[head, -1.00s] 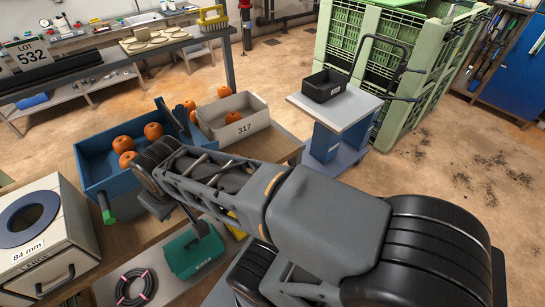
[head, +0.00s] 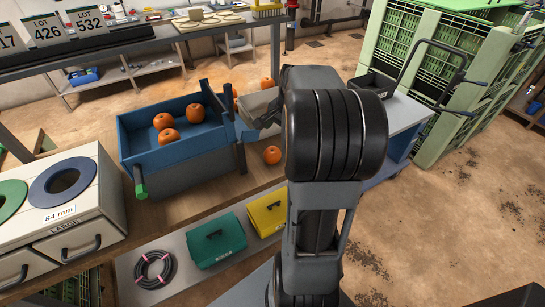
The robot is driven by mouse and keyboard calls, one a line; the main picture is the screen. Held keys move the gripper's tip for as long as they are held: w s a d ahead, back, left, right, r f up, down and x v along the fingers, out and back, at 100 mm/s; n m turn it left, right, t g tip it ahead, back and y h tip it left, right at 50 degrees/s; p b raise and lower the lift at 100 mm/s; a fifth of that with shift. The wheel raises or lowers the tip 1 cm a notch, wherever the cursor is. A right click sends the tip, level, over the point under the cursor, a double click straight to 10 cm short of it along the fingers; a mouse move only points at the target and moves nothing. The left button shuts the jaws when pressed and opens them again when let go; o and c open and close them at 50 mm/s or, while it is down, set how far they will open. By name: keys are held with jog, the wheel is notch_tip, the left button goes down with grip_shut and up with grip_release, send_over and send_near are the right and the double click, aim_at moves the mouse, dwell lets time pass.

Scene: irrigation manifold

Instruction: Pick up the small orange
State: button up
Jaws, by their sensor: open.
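Several oranges are in view. One orange (head: 272,155) lies alone on the wooden bench (head: 225,185), right of the blue tray. Three oranges (head: 168,136) sit in the blue tray (head: 180,155). Two more oranges (head: 267,83) show behind it, by the pale crate (head: 258,102), which my arm partly hides. I cannot tell for sure which orange is the small one. My gripper (head: 268,117) is mostly hidden behind my arm; a dark jaw part shows over the crate's near side, above and apart from the lone orange. It is open, with no orange seen in it.
A white sizing box (head: 85,215) with ringed holes stands at the left. A green case (head: 216,240), a yellow case (head: 267,213) and a coiled hose (head: 154,269) lie on the lower shelf. A cart with a black bin (head: 375,85) and green crates (head: 440,85) stand right.

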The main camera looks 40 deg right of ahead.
aim_at(275, 149)
jog(key=f, duration=0.4)
jog(key=w+f, duration=0.1)
jog(key=f, duration=0.1)
jog(key=shift+a, duration=0.2)
jog(key=shift+w+a+f, duration=0.1)
jog(key=shift+w+f, duration=0.15)
jog(key=shift+f, duration=0.55)
jog(key=shift+w+a+f, duration=0.15)
jog(key=shift+w+f, duration=0.05)
jog(key=shift+f, duration=0.6)
jog(key=shift+w+a+f, duration=0.1)
jog(key=shift+w+f, duration=0.15)
jog(key=shift+f, duration=0.55)
jog(key=c, duration=1)
jog(key=shift+r, duration=0.1)
